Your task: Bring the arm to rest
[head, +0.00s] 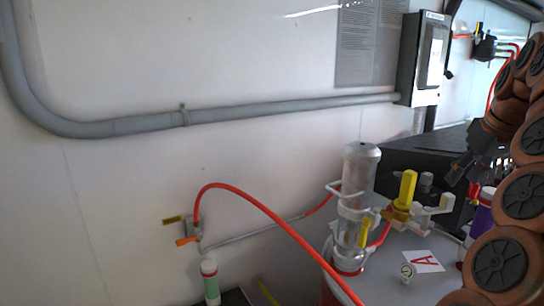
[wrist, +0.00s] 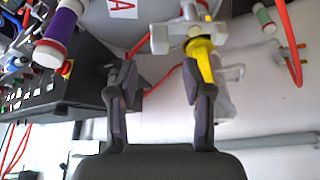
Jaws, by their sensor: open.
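My gripper (head: 464,176) is at the right of the head view, at the end of my brown arm, in front of the black box. In the wrist view my gripper (wrist: 155,82) has its two dark fingers spread apart, with nothing held between them. The yellow valve handle (wrist: 201,62) shows beyond the right finger, which overlaps part of it. Whether they touch cannot be told from the wrist view. In the head view the yellow handle (head: 407,187) stands upright, to the left of my gripper and apart from it.
A clear cylinder with a metal cap (head: 361,165) stands on the grey round top (head: 390,284), near a card marked A (head: 423,261). A red hose (head: 262,204) arches in front of the white wall. A purple-labelled bottle (wrist: 62,28) and a black box (head: 420,160) are close by.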

